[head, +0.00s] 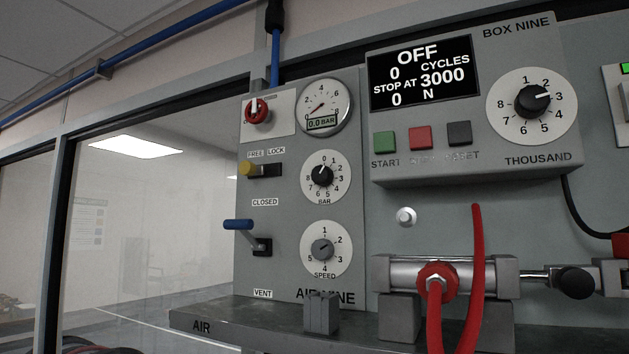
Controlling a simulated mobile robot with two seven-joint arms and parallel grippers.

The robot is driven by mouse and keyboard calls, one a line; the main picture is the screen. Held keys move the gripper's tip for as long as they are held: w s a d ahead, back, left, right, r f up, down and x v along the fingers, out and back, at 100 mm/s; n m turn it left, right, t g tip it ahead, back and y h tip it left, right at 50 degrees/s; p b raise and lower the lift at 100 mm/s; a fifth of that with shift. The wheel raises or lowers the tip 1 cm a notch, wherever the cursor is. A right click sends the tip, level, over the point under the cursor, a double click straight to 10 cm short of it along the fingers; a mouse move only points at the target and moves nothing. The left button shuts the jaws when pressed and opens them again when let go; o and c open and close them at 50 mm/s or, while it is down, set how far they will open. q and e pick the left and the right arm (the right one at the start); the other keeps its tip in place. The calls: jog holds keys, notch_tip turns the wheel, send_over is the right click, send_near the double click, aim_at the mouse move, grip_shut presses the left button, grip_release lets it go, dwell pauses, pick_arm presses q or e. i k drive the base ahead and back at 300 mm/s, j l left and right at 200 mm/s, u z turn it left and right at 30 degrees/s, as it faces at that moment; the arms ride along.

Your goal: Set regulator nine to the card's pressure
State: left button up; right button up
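The AIR NINE panel (285,285) stands in the middle of the head view. Its BAR dial (323,176) has a black knob with its mark pointing up, near 0. A yellow-ended slide (248,169) sits at the left, under FREE in the FREE/LOCK label. A blue-handled lever (238,224) sticks out to the left between the CLOSED and VENT labels. I cannot make out a pressure card. Neither gripper is in view.
A red knob (257,110) is at the panel's top left, and a SPEED dial (323,249) sits below the BAR dial. BOX NINE (480,155) at upper right reads OFF. A cylinder (412,276) with red hoses is at lower right. A grey block (321,312) stands on the shelf.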

aim_at(321, 175)
jog(key=i+j+z, duration=0.1)
jog(key=j, duration=0.25)
jog(key=i+j+z, duration=0.1)
jog(key=i+j, duration=0.35)
jog(key=j, duration=0.35)
jog(key=i+j+z, duration=0.15)
jog(key=j, duration=0.25)
jog(key=k, duration=0.05)
